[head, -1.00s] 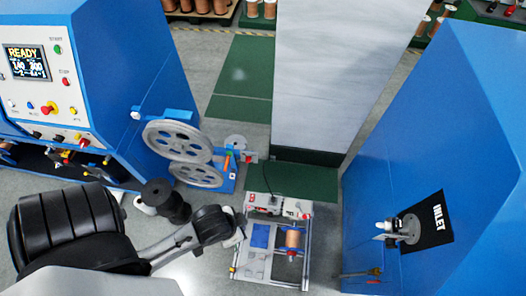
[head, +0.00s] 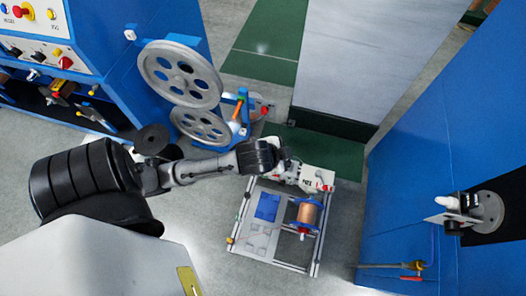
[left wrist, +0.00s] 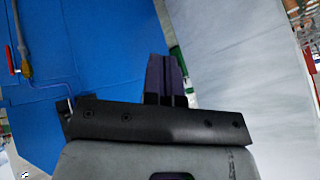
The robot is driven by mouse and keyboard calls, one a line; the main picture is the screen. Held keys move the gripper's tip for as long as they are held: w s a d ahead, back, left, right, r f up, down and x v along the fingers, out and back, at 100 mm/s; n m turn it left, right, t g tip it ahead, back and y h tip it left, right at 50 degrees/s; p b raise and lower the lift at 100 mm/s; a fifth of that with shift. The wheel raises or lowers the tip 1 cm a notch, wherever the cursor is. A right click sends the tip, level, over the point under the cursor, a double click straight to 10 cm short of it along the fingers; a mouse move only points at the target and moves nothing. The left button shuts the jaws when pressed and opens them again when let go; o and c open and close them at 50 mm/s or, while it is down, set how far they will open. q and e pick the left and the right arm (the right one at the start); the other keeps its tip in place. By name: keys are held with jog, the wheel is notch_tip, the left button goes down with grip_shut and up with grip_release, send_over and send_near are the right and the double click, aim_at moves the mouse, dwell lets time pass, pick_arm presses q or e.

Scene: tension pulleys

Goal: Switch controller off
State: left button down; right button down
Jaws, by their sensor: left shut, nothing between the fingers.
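A copper spool (head: 305,213) sits on the frame (head: 262,238) in front of the box. Two grey pulleys (head: 180,73) stand behind left. A blue cabinet (head: 420,150) rises at right, with a red-handled valve (head: 411,277) low on it. The floor in front is clear.

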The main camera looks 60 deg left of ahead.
pick_arm(q)
jog(key=w+a+f+y+b, duration=0.1)
jog(key=w+a+f+b, duration=0.2)
jog(key=f+b, duration=0.35)
jog(key=w+a+f+m+g+b, duration=0.1)
jog(key=w+a+f+b, duration=0.1)
jog(key=a+f+b, duration=0.35)
jog(key=w+a+f+y+b, duration=0.1)
jog(key=w+a+f+b, duration=0.15)
jog(key=f+b, duration=0.6)
jog(key=a+f+n+g+b, duration=0.2)
jog(key=a+f+n+g, duration=0.2)
jog(key=a+f, duration=0.7)
jog(key=f+n+h+b, duration=0.1)
jog(key=f+n+b, duration=0.1)
jog(key=f, duration=0.3)
jog(key=f+n+h+b, duration=0.1)
jog(key=f+n+b, duration=0.2)
jog(key=f+n, duration=0.2)
jog(key=s+f+n+g+b, duration=0.1)
jog(key=f+n+b, duration=0.2)
jog(key=f, duration=0.4)
jog(key=shift+a+n+h, duration=0.35)
jog(key=shift+n+h, duration=0.05)
jog(key=shift+w+a+f+b, duration=0.1)
jog(key=shift+f+b, duration=0.8)
jog(key=shift+f, duration=0.2)
